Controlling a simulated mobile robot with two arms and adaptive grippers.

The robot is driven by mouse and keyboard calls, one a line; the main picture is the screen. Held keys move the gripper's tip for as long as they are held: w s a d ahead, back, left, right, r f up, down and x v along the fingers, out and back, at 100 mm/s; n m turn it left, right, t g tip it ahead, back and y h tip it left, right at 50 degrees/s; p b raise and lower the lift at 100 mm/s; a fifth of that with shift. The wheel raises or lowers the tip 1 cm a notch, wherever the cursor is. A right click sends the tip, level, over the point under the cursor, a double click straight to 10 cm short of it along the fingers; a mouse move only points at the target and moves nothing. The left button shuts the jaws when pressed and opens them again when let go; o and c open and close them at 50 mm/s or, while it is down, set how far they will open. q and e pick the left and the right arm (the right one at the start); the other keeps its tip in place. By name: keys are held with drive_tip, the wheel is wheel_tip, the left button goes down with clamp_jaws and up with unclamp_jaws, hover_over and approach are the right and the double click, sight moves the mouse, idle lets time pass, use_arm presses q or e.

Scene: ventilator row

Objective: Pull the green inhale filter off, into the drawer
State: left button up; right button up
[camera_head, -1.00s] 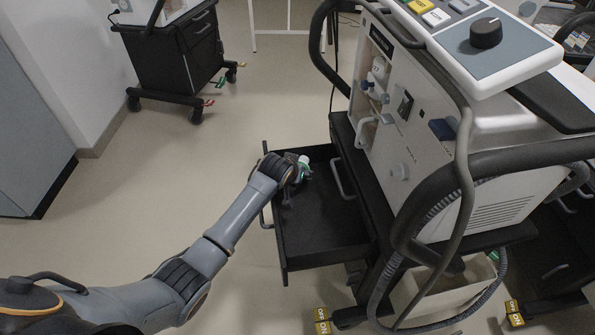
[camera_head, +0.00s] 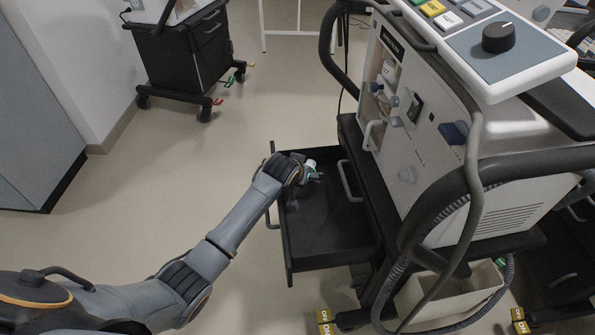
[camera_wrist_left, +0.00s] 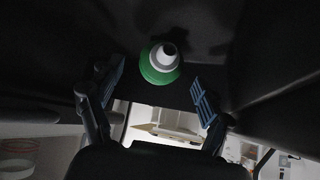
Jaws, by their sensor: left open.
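The green and white filter (camera_wrist_left: 158,65) is in front of my left gripper (camera_wrist_left: 160,88) in the left wrist view, against a dark surface. Both fingers stand apart from it, one on each side, and the gripper is open. In the head view the filter (camera_head: 310,164) shows as a small pale piece beside the left gripper (camera_head: 300,176), over the far part of the open black drawer (camera_head: 330,238). The wrist partly hides it there. I cannot tell exactly how it rests. My right gripper is in neither view.
The ventilator (camera_head: 430,150) stands right of the drawer, with ports and a blue knob on its front. A dark hose (camera_head: 400,270) hangs at its near corner. A black cart (camera_head: 185,55) stands at the back left. The floor left of the drawer is clear.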

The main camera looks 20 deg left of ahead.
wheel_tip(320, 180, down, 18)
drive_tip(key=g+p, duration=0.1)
drive_tip(key=p, duration=0.5)
use_arm(q)
drive_tip(key=s+r+p, duration=0.2)
drive_tip(key=s+r, duration=0.1)
drive_tip(key=r, duration=0.5)
drive_tip(key=s+r+p, duration=0.2)
drive_tip(key=s+r, duration=0.2)
drive_tip(key=r, duration=0.3)
drive_tip(key=shift+r, duration=0.35)
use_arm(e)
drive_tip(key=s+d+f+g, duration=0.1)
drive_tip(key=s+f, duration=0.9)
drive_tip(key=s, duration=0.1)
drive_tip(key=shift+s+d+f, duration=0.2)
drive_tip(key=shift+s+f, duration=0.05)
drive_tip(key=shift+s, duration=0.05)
use_arm(q)
drive_tip(key=shift+a, duration=0.1)
